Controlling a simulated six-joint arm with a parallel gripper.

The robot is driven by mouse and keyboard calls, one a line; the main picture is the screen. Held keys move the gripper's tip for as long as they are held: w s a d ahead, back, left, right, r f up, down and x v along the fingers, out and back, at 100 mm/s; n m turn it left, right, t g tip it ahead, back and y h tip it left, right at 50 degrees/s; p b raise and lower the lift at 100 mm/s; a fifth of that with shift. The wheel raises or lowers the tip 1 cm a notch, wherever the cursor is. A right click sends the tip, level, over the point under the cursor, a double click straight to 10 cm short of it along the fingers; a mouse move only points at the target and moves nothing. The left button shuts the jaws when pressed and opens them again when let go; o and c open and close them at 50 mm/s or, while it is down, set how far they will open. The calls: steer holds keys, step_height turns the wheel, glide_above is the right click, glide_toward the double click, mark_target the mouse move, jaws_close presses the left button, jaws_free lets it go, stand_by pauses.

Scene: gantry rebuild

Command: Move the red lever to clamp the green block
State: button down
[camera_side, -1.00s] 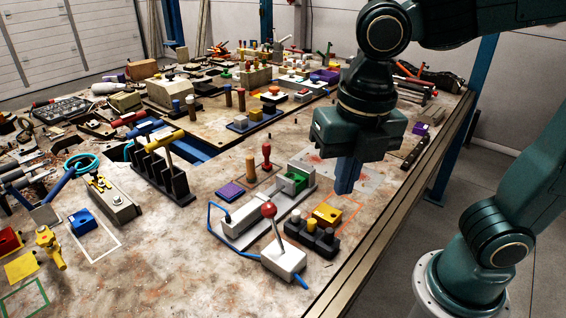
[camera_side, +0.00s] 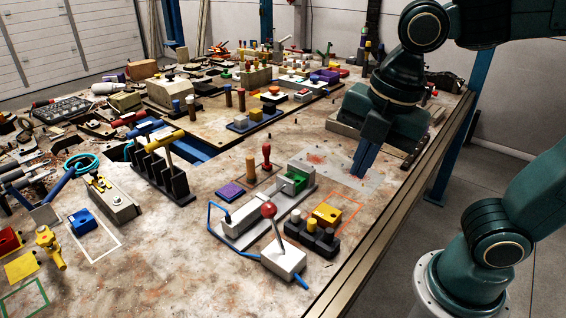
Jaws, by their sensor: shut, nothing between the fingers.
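The red lever (camera_side: 268,210) is a red ball on a thin metal stem. It stands nearly upright, tilted slightly left, on a pale box (camera_side: 284,260) near the front of the bench. The green block (camera_side: 298,178) sits in a grey clamp fixture (camera_side: 243,228) behind the lever; whether the clamp touches it is unclear. A blue line links the box and the fixture. My gripper (camera_side: 359,174) is shut and empty, with dark blue fingers slanting down to the left. It is to the right of the green block and apart from it, well away from the lever.
A yellow block (camera_side: 327,213) and a black holder with several pegs (camera_side: 312,237) stand right of the lever. A purple pad (camera_side: 230,191), a brown peg (camera_side: 250,167) and a red peg (camera_side: 266,156) stand left of the fixture.

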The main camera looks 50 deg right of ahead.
steer(key=s+d+m+t, duration=0.3)
steer(key=d+m, duration=0.4)
steer(key=m, duration=1.2)
steer(key=shift+d+f+m, duration=0.15)
steer(key=shift+d+m, duration=0.1)
steer(key=shift+m, duration=0.15)
